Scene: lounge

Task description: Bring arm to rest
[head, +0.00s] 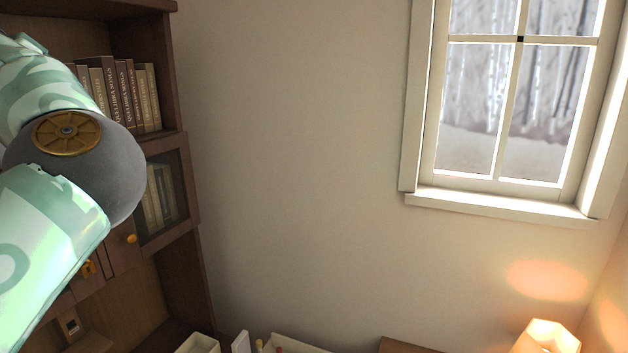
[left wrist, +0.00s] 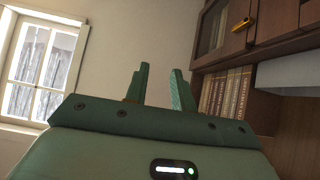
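My left arm (head: 60,170) comes in at the left edge of the head view, bent at a grey elbow-like joint. Its gripper is outside the head view. In the left wrist view my left gripper (left wrist: 158,88) has its two green fingers apart with a gap between them. Nothing is between the fingers; the plain wall shows through the gap. My right arm and right gripper are in neither view.
A dark wooden bookcase (head: 187,180) with books (head: 125,95) stands behind my left arm. A window (head: 510,90) is at the upper right. A lit lamp (head: 546,338) and a light tray (head: 290,343) show at the bottom. The wall between is bare.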

